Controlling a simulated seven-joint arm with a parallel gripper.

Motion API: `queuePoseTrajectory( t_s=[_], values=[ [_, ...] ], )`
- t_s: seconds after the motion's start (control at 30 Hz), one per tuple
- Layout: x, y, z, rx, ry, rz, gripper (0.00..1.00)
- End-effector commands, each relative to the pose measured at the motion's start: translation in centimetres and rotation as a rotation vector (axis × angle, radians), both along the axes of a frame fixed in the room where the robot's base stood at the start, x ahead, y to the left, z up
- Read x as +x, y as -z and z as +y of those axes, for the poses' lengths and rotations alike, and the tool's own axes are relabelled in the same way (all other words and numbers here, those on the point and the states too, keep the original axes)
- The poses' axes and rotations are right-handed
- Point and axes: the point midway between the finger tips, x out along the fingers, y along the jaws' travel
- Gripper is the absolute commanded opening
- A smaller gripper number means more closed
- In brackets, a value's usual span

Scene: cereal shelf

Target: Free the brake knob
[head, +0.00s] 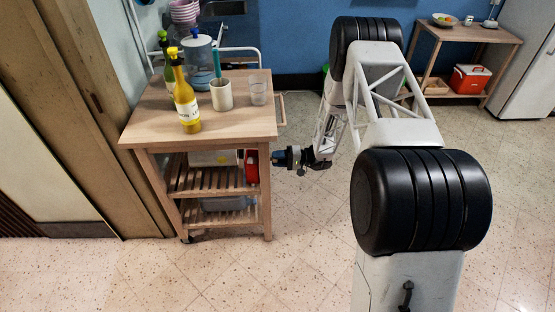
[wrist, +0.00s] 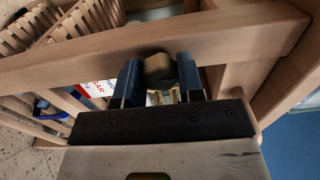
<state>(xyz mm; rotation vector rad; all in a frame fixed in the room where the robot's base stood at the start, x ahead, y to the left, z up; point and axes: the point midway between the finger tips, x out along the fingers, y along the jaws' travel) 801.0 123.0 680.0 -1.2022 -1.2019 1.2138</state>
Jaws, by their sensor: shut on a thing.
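The brake knob (wrist: 160,70) is a dark, brownish faceted knob at a wooden rail of the cart (wrist: 232,38) in the wrist view. My gripper (wrist: 160,82) has one blue-grey finger on each side of the knob and is shut on it. In the head view my gripper (head: 277,159) reaches in from the right to the cart's right side, below the top (head: 150,120). The knob cannot be made out there.
Slatted shelves (head: 215,180) below hold a red item (head: 251,166). Floor in front is clear. A side table (head: 462,35) stands far right.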

Motion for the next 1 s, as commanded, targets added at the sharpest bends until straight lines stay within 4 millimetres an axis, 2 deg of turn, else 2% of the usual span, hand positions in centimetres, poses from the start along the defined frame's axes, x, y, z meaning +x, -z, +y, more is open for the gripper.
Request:
queuePoseTrajectory(
  t_s=[0.5, 0.53, 0.67, 1.0],
  values=[
    [-0.05, 0.05, -0.02, 0.000, 0.000, -0.025, 0.12],
    [-0.05, 0.05, -0.02, 0.000, 0.000, -0.025, 0.40],
    [-0.03, 0.04, -0.01, 0.000, 0.000, -0.025, 0.60],
    [0.00, 0.01, -0.11, 0.000, 0.000, -0.025, 0.61]
  ],
)
